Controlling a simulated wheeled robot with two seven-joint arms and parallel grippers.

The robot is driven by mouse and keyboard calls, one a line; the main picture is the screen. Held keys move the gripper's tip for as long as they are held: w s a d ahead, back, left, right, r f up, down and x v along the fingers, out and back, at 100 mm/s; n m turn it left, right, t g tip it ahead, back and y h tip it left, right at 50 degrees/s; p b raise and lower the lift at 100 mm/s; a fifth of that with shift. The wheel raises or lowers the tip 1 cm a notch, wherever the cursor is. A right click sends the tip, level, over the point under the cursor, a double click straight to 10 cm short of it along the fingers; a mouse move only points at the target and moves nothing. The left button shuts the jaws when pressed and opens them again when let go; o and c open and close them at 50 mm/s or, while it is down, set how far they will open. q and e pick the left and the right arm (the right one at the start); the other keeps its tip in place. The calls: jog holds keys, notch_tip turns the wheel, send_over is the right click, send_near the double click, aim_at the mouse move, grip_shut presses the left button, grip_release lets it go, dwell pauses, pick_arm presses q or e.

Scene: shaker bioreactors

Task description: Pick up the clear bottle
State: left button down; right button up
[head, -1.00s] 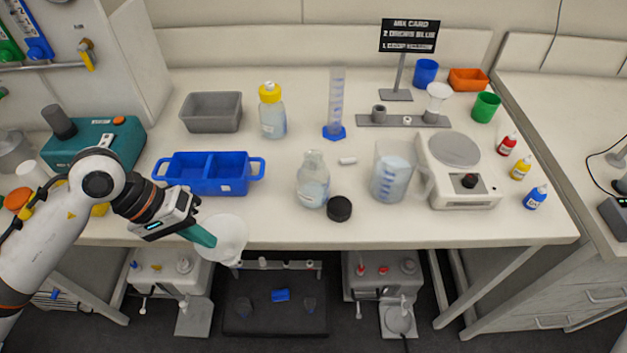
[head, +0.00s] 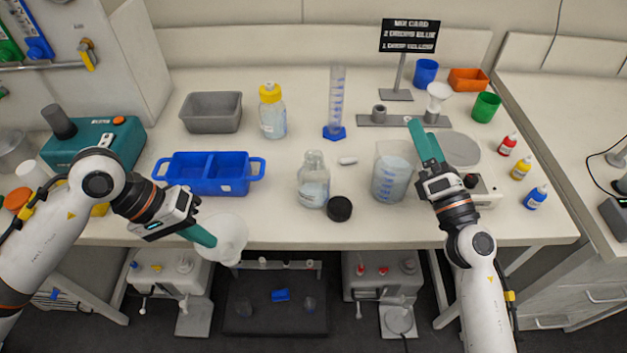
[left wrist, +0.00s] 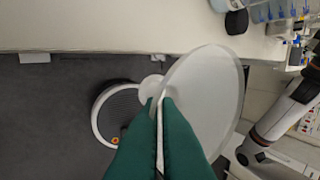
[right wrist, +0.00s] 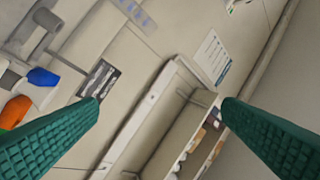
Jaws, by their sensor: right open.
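The clear bottle (head: 313,182) stands upright and uncapped near the front middle of the bench, with pale liquid inside. A black cap (head: 339,208) lies at its right front. My left gripper (head: 208,238) is at the bench's front edge, left of the bottle.
A clear beaker (head: 391,180) stands between the bottle and my right arm, beside the balance (head: 462,150). A white stir bar (head: 348,160) lies behind the bottle. A blue two-part tray (head: 210,174) and yellow-capped bottle (head: 271,112) are to the left. A cylinder (head: 336,110) stands behind.

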jog(key=s+a+y, duration=0.1)
jog(key=s+a, duration=0.1)
jog(key=a, duration=0.4)
jog(key=m+g+h, duration=0.2)
jog(key=m+g, duration=0.2)
jog(key=m, duration=2.1)
send_near(319, 194)
jog(key=shift+w+r, duration=0.25)
jog(key=shift+w, duration=0.35)
jog(key=shift+w+r, duration=0.25)
jog(key=shift+w, duration=0.3)
jog(key=shift+s+a+f+m, duration=0.1)
jog(key=shift+a+f+m, duration=0.2)
jog(key=shift+m, duration=0.1)
jog(key=x, duration=0.6)
jog(key=shift+a+f, duration=0.1)
jog(key=shift+f, duration=0.05)
pick_arm(q)
jog(key=shift+w, duration=0.1)
pick_arm(e)
jog(key=x, duration=0.6)
jog(key=shift+f, duration=0.2)
jog(key=shift+s, duration=0.1)
